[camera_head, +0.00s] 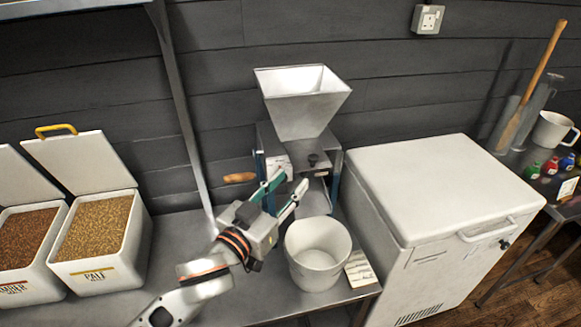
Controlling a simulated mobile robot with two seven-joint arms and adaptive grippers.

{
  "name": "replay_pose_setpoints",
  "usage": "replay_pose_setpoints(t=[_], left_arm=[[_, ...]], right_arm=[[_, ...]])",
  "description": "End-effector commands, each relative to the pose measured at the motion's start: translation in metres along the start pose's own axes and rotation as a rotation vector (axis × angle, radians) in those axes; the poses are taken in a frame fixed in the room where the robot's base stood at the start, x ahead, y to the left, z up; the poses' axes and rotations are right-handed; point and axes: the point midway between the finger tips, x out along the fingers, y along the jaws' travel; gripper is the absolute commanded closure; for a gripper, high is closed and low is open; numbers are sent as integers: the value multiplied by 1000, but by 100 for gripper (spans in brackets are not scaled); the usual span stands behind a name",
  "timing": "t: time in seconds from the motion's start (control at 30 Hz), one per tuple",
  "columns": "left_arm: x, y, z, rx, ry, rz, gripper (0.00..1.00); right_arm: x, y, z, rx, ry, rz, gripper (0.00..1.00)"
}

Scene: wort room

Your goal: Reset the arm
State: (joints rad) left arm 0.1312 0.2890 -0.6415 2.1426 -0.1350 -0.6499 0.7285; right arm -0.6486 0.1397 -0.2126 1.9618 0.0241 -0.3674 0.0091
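My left arm comes in from the lower left. Its gripper (290,181) is open, with its two fingers apart and nothing seen between them. The fingertips are in front of the lower body of the grain mill (330,160), below its silver hopper (302,95). I cannot tell whether they touch the mill. The mill's wooden crank handle (240,177) sticks out to the left, beside the fingers. My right gripper is not in view.
A white bucket (318,255) stands right of my gripper, with a small card (360,269) beside it. Open grain bins (120,262) stand at left on the metal bench (180,238). A white chest (440,185) fills the right. A sloping metal post (180,105) rises behind my arm.

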Motion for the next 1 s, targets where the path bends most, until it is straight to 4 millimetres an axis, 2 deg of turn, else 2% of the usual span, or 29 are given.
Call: replay_pose_setpoints(t=[0.17,0.27,0.37,0.5,0.57,0.7,0.83,0.9,1.0], left_arm=[[-2,-2,9,-2,-13,-5,67],[-11,-7,37,-5,-57,-22,67],[-31,-17,88,-7,-135,-49,67],[-78,-30,172,0,-269,-94,67],[-103,-35,205,6,-326,-112,67],[-165,-41,273,24,-451,-146,67],[-217,-43,316,42,-543,-167,67],[-236,-44,330,50,-575,-174,67],[-254,-44,342,58,-605,-179,67]], right_arm=[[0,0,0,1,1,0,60],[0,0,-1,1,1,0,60],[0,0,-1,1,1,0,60],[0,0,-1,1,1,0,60],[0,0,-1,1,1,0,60],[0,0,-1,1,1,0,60],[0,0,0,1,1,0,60],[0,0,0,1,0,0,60],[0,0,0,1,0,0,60]])
